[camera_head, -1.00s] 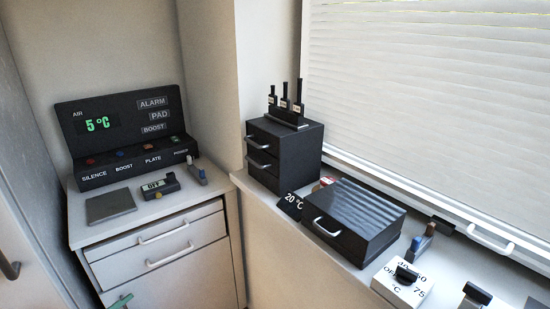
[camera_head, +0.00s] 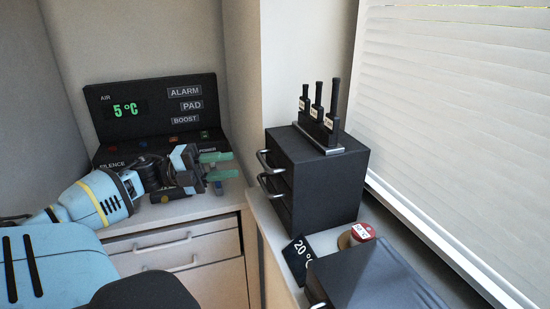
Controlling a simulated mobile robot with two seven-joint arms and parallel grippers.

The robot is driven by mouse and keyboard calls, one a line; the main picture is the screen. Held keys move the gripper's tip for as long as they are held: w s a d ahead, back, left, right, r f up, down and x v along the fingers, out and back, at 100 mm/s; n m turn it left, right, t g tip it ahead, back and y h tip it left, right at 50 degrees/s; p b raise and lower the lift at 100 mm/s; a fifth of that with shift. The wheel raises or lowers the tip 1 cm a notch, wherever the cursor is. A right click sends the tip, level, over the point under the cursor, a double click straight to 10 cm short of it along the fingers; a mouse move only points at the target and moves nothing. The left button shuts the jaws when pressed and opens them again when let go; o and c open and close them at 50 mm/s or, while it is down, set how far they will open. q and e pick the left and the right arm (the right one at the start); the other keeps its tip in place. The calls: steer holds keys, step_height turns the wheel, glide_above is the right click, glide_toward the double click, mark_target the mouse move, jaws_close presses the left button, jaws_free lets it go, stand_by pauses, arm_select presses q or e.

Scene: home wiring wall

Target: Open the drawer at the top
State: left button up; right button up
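A small black drawer unit (camera_head: 318,183) stands on the ledge right of centre. Its upper handle (camera_head: 264,161) and a lower handle (camera_head: 268,186) face left, and its drawers look closed. The white cabinet at the left has a closed top drawer (camera_head: 170,243) with a bar handle. My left gripper (camera_head: 217,166) reaches in from the left above the white cabinet's top. Its two green fingers are apart with nothing seen between them. They point right, a short way left of the black unit's handles and not touching them. My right gripper is out of view.
A black panel (camera_head: 160,105) reading 5 °C stands behind my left gripper. Several black upright pieces (camera_head: 318,115) stand in a holder on the drawer unit. A 20 °C sign (camera_head: 299,259), a red-topped item (camera_head: 361,233) and a black box (camera_head: 375,275) sit in front of it.

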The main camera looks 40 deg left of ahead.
arm_select(q)
steer(key=b+x, duration=0.1)
steer(key=x, duration=0.6)
steer(key=shift+d, duration=0.3)
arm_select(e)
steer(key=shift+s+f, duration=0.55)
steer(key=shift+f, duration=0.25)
arm_select(q)
steer(key=shift+w+r, duration=0.15)
jaws_close()
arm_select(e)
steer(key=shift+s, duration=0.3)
